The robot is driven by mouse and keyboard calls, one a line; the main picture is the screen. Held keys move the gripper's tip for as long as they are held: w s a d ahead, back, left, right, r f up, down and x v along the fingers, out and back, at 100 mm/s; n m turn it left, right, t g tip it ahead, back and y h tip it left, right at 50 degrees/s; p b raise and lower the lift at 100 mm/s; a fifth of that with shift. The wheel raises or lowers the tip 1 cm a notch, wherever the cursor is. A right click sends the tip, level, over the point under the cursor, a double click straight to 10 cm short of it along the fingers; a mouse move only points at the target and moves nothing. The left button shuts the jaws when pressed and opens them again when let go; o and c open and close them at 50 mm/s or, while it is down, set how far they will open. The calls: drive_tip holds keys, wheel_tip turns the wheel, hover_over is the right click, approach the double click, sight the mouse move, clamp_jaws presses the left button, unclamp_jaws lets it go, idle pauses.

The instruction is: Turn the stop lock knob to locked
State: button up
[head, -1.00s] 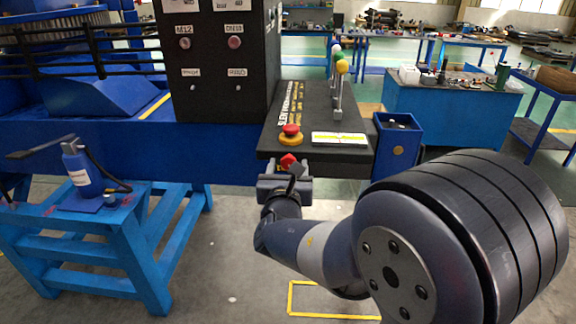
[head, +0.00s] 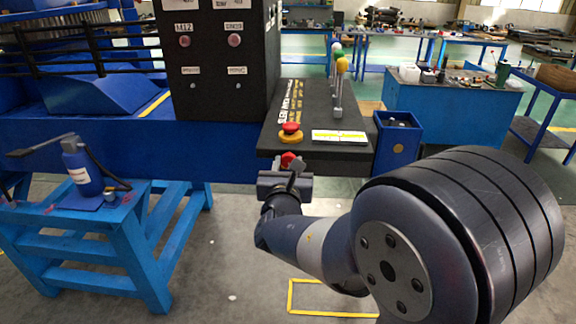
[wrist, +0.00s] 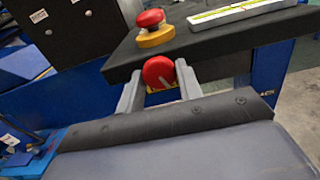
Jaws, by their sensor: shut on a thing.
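The stop lock knob is a red knob (wrist: 159,72) on the front face of the black console, just under its top edge. In the wrist view a pale pointer line on it slants. My gripper (wrist: 160,85) has its two grey fingers on either side of the red knob and is shut on it. The knob also shows as a small red shape in the head view (head: 288,159), with my gripper (head: 286,172) right below it. The fingers hide the knob's sides and part of its yellow base.
A red mushroom button (head: 291,129) on a yellow base sits on the console top (head: 303,105), just above the knob. Behind it stand levers with coloured balls (head: 341,66). A white and yellow strip (head: 339,136) lies beside the button. A blue box (head: 398,140) hangs at right.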

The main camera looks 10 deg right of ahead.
drive_tip(key=shift+f+m+b, duration=0.25)
drive_tip(key=shift+m+b, duration=0.25)
drive_tip(key=shift+b, duration=0.5)
drive_tip(key=m+b, duration=0.2)
drive_tip(key=b, duration=0.1)
drive_tip(key=shift+r+m+b, duration=0.2)
drive_tip(key=shift+m+b, duration=0.6)
drive_tip(key=shift+b, duration=0.4)
drive_tip(key=o, duration=1)
drive_tip(key=shift+c, duration=0.2)
